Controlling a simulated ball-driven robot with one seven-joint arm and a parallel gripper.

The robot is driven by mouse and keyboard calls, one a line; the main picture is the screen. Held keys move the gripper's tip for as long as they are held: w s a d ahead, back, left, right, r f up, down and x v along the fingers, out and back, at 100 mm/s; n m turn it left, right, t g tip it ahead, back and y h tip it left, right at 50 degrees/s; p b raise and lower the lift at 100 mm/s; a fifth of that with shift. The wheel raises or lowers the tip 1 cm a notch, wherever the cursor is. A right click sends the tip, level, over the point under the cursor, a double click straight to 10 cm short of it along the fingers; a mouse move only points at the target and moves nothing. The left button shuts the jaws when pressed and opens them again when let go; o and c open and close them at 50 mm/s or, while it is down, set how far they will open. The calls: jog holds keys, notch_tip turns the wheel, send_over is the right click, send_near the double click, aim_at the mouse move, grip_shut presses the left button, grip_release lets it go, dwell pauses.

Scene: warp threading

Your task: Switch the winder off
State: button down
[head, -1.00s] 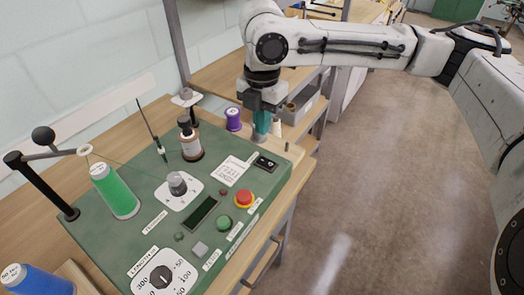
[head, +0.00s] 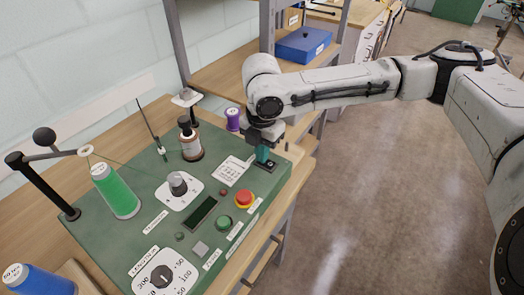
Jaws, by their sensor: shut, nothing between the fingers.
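The winder (head: 100,240) is a green panel on a wooden bench, with a red stop button (head: 244,198), a green button (head: 224,223), a dark display and a dial marked LENGTH (head: 161,278). A black rocker switch (head: 268,166) sits near the panel's right end. My gripper (head: 263,158) is shut and empty, pointing down with its teal fingertips at the switch. The fingers hide part of the switch. I cannot tell whether they touch it or which way the rocker is tipped.
A purple spool (head: 233,120) stands behind the gripper. A blue cone (head: 36,281) is at the front left. Open floor lies to the right.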

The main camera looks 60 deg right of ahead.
jog(key=shift+f, duration=0.1)
dwell(0.3)
jog(key=shift+s+r+p, duration=0.25)
jog(key=shift+s+p, duration=0.4)
jog(key=shift+s, duration=0.05)
